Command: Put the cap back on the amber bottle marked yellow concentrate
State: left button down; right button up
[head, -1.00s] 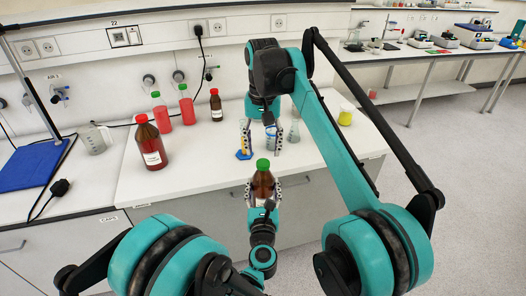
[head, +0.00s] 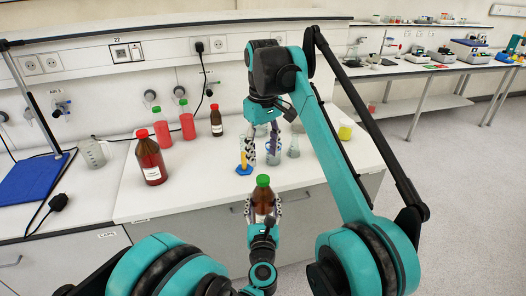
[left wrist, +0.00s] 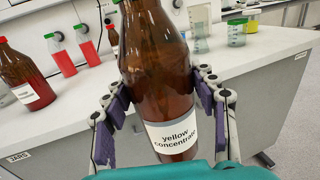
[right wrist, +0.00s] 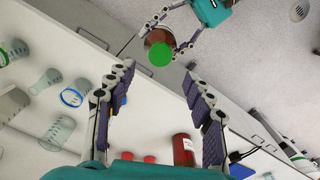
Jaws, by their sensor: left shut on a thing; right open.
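The amber bottle (head: 264,207) is upright in my left gripper (head: 264,212), in front of the bench edge. Its label (left wrist: 175,136) reads "yellow concentrate" in the left wrist view. My left gripper's fingers (left wrist: 165,105) are shut on both sides of its body. A green cap (head: 263,180) sits on the bottle's mouth; the right wrist view shows the cap (right wrist: 159,54) from above. I cannot tell how tightly it is seated. My right gripper (head: 262,161) is open and empty, pointing down above and behind the cap, apart from it.
A red bottle with a red cap (head: 151,162), two green-capped red bottles (head: 161,132) and a small brown bottle (head: 216,122) stand to the left. The bench front (head: 200,207) is clear.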

aim_at(263, 178)
jog(key=shift+f, duration=4)
grip_shut()
jog(key=shift+o, duration=0.7)
grip_release()
